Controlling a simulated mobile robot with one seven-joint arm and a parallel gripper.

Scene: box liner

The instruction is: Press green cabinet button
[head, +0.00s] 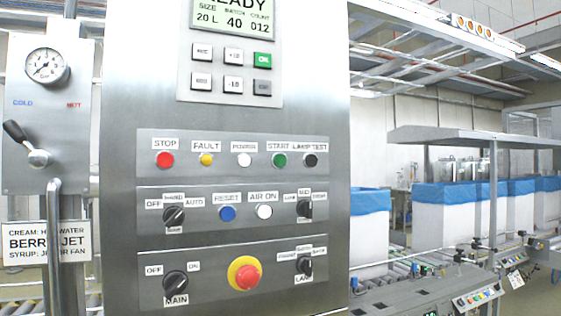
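The steel control cabinet (222,230) fills the middle of the head view, facing me. Its green round button (280,160) sits in the top button row under a START label, between the white POWER button (244,160) and the black LAMP TEST button (310,160). A red STOP button (164,160) and a yellow FAULT button (206,160) are left in that row. A green OK key (262,60) is on the keypad above, below the display (235,17). My gripper is not in view.
A red emergency knob (245,273) on a yellow ring and rotary switches stick out lower on the cabinet. A gauge panel (45,115) with a lever and pipe stands at left. Blue-lined white boxes (440,219) stand on conveyors at right. Nothing visibly blocks the cabinet front.

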